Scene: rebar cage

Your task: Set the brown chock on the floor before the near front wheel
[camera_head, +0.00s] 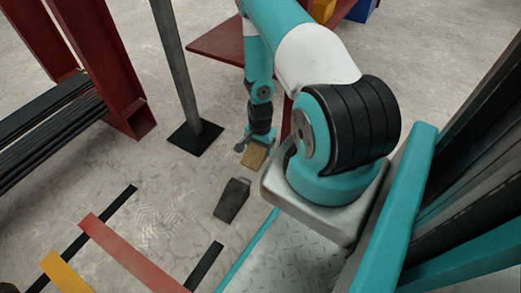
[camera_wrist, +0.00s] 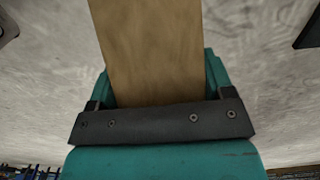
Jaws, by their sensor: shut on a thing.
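The brown chock (camera_head: 254,157) hangs below my gripper (camera_head: 257,142) in the head view, low over the concrete floor; whether it touches the floor I cannot tell. In the wrist view the brown chock (camera_wrist: 152,50) fills the upper middle as a wood-coloured block, and my gripper (camera_wrist: 157,108) is shut on it. Part of the chock is hidden behind the dark bar there. I cannot make out the near front wheel in either view.
A dark grey wedge (camera_head: 232,200) lies on the floor just left of and nearer than the chock. A grey post on a black base plate (camera_head: 195,137) stands behind it. A red frame (camera_head: 110,70) with dark bars is at left. Red, yellow and black strips lie at lower left.

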